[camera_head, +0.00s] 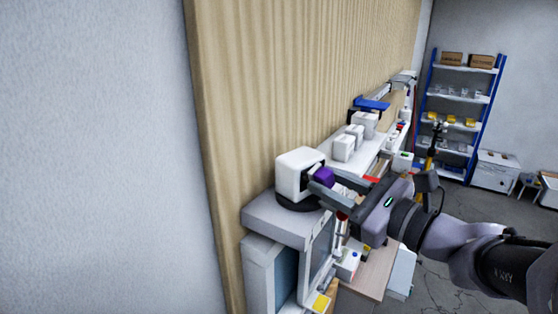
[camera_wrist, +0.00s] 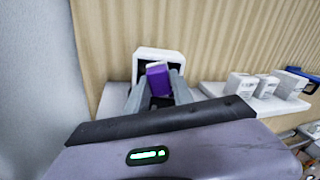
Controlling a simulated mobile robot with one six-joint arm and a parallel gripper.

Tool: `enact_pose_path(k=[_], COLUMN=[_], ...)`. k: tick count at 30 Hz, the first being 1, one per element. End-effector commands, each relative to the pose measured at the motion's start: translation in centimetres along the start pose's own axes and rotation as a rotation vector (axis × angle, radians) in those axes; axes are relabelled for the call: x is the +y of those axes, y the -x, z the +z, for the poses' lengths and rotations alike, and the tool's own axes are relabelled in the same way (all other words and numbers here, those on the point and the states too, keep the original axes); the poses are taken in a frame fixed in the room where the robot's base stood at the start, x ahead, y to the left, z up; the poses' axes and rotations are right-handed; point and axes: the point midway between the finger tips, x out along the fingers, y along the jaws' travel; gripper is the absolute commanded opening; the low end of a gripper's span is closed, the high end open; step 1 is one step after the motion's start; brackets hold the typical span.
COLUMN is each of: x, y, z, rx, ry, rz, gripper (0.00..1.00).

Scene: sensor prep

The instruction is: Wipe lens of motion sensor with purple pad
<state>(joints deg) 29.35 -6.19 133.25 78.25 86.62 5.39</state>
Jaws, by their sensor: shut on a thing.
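The motion sensor (camera_head: 296,171) is a white rounded box on a dark round base, standing on a grey surface against the wood-slat wall. In the wrist view the sensor (camera_wrist: 146,54) faces me with a dark front. My gripper (camera_head: 322,189) is shut on the purple pad (camera_head: 324,175). In the wrist view the pad (camera_wrist: 158,79) stands between the fingers, tilted slightly, right in front of the sensor's dark front. The pad hides part of that front and the lens. I cannot tell whether pad and lens touch.
White boxes (camera_head: 343,148) stand on a shelf along the wall, right of the sensor. A blue item (camera_head: 371,104) lies farther back. A blue-framed rack (camera_head: 455,96) stands at the far wall. Smaller items sit below my gripper, near a wooden surface (camera_head: 366,279).

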Motion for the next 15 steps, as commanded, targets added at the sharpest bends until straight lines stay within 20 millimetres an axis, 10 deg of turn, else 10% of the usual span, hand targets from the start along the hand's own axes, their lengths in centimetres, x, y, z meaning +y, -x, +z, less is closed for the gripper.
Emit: enact_pose_path(k=[15], x=[1.2], y=[0.2], z=[0.4], rx=[0.000], ry=[0.000], rz=[0.000], gripper=[0.00])
